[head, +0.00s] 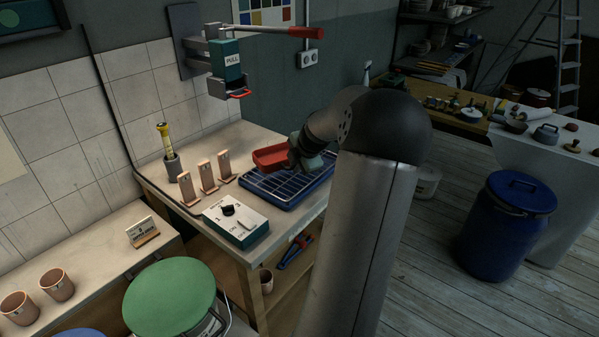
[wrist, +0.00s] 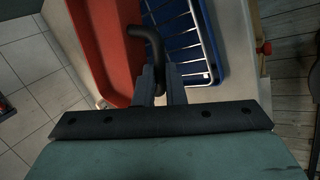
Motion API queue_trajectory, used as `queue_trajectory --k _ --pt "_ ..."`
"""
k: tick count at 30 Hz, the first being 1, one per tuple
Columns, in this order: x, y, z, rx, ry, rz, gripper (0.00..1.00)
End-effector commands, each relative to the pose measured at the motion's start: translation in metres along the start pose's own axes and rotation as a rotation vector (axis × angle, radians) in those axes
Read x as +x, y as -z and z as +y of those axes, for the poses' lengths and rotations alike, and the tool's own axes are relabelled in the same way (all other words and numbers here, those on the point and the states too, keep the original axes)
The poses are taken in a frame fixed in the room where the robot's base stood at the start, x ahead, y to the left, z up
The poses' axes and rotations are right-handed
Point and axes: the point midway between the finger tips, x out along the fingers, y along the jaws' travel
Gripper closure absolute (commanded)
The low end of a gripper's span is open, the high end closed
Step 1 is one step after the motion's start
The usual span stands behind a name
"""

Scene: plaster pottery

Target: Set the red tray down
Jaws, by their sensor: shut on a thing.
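The red tray (head: 272,157) is at the end of my arm, at the left side of the blue rack (head: 290,190) on the bench. In the wrist view the red tray (wrist: 97,45) fills the upper left, with a black bent handle (wrist: 146,38) at its side. My gripper (wrist: 160,78) is shut on that handle. The blue rack with white wires (wrist: 185,42) shows to the right of the tray. In the head view my gripper is partly hidden by my arm. I cannot tell whether the tray touches the rack.
A control box (head: 236,219) with a black knob stands in front of the rack. Several wooden stands (head: 207,177) and a yellow-topped tool in a holder (head: 167,150) are to the left. A wall-mounted press with a red-handled lever (head: 226,72) hangs above the bench.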

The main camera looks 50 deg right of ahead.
Motion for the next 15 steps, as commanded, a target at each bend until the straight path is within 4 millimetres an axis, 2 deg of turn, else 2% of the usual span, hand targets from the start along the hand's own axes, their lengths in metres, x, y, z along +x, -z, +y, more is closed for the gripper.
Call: queue_trajectory --k 3,10,15 --pt "0.016 -0.009 0.0 0.0 -0.001 0.001 1.0" --pt "0.031 -0.018 -0.002 -0.001 -0.002 -0.001 1.0" --pt "0.051 -0.018 -0.016 0.0 0.001 0.001 1.0"
